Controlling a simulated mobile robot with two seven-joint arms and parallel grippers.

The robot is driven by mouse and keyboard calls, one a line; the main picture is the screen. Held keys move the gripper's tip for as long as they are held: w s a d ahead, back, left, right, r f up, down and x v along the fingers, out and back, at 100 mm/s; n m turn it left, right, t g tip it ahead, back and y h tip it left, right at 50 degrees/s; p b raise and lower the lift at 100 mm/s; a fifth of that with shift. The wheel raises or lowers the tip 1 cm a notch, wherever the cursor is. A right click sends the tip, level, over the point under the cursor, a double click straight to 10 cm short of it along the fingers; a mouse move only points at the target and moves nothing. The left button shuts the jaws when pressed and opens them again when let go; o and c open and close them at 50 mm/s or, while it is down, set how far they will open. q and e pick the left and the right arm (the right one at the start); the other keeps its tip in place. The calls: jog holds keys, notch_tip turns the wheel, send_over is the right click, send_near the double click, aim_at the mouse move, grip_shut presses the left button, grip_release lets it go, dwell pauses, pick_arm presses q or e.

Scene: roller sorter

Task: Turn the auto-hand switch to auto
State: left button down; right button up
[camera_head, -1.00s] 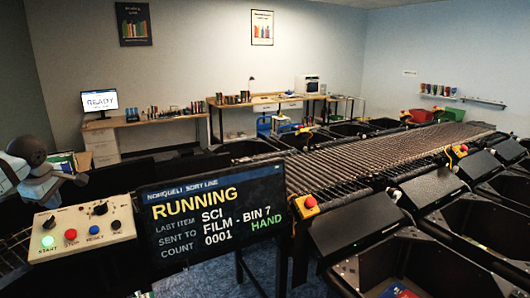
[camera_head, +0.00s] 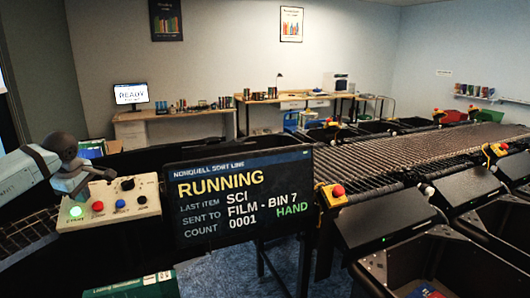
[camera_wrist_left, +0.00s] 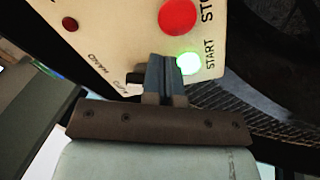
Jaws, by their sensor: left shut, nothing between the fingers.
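The cream control panel (camera_head: 150,209) stands at the left in the head view, with a lit green start button (camera_head: 76,211) and a red stop button (camera_head: 97,206). My left gripper (camera_head: 108,175) is shut and empty, low over the panel's back left. In the left wrist view its closed fingers (camera_wrist_left: 164,75) are beside the green start button (camera_wrist_left: 189,63). A dark stub (camera_wrist_left: 135,77), apparently the auto-hand switch, shows just left of the fingers, near the HAND and AUTO lettering; its setting is unclear. The display (camera_head: 243,200) reads RUNNING and HAND. My right gripper is out of view.

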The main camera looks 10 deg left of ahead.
pick_arm(q)
jog(key=shift+f, duration=0.2)
jog(key=shift+w+a+r, duration=0.25)
jog(key=shift+a, duration=0.2)
dwell(0.9)
jog(key=shift+w+r+p, duration=0.1)
jog(key=shift+p, duration=0.35)
jog(key=shift+w+d+r+p, duration=0.1)
jog(key=shift+w+p, duration=0.1)
jog(key=shift+p, duration=0.2)
jog(key=shift+w, duration=0.2)
jog(key=shift+w+r+p, duration=0.15)
jog(key=shift+w+p, duration=0.35)
jog(key=shift+p, duration=0.4)
